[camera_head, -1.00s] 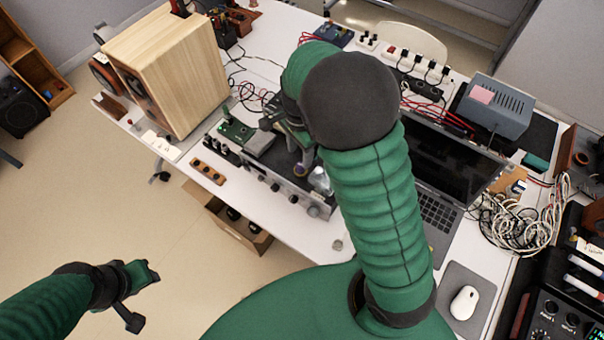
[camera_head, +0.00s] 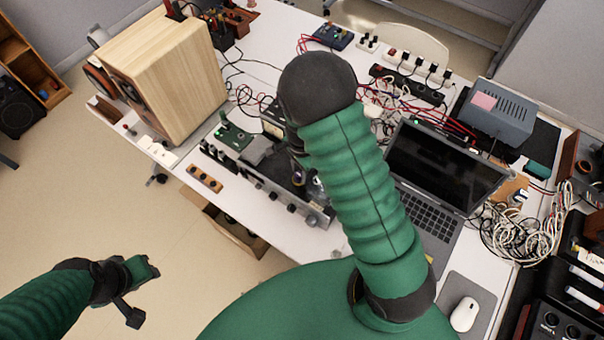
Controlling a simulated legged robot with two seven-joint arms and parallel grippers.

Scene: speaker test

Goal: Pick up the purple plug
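A small purple piece, which looks like the purple plug (camera_head: 298,178), shows at the left edge of my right forearm, over the silver-and-black amplifier (camera_head: 268,187). My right gripper (camera_head: 296,148) is mostly hidden behind my green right forearm; only a dark sliver shows just above the purple piece. I cannot tell whether its fingers are open or whether they touch the plug. My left gripper (camera_head: 146,290) is open and empty over the floor at the lower left, far from the plug.
A wooden speaker (camera_head: 180,75) stands left of the amplifier, with a green circuit board (camera_head: 233,137) between them. A laptop (camera_head: 440,175), tangled cables (camera_head: 515,225) and a mouse (camera_head: 464,313) lie to the right. A strip of white table front is clear.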

